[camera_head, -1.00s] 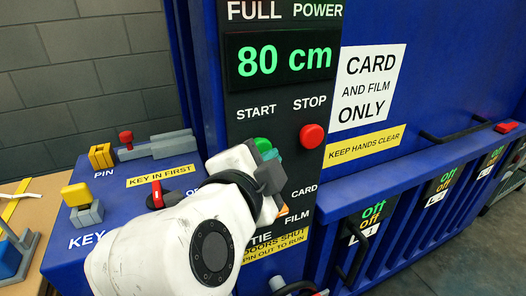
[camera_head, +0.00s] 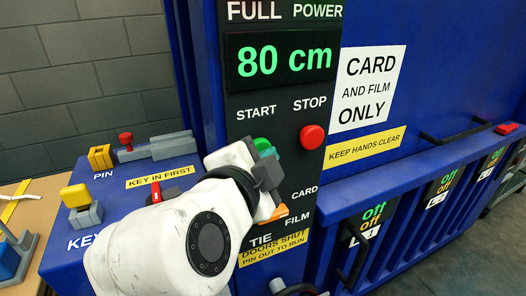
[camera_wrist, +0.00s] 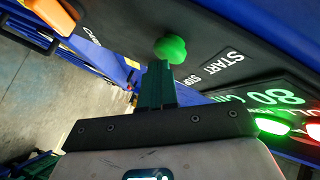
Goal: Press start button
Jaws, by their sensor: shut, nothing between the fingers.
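The green start button (camera_head: 262,144) sits under the word START on the black control panel (camera_head: 270,105). In the head view it is partly hidden behind my gripper (camera_head: 270,160). In the wrist view the round green button (camera_wrist: 170,48) shows just beyond the tip of my gripper (camera_wrist: 157,68). The fingers are shut together with nothing between them. The tip looks very close to the button's edge; I cannot tell whether they touch. The display (camera_head: 282,60) reads 80 cm.
A red stop button (camera_head: 312,137) is right of the start button. An orange selector (camera_head: 279,213) is below, by CARD and FILM. A blue ledge at left holds a yellow pin (camera_head: 101,157), a red-topped lever (camera_head: 126,140) and a yellow-topped key piece (camera_head: 77,196).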

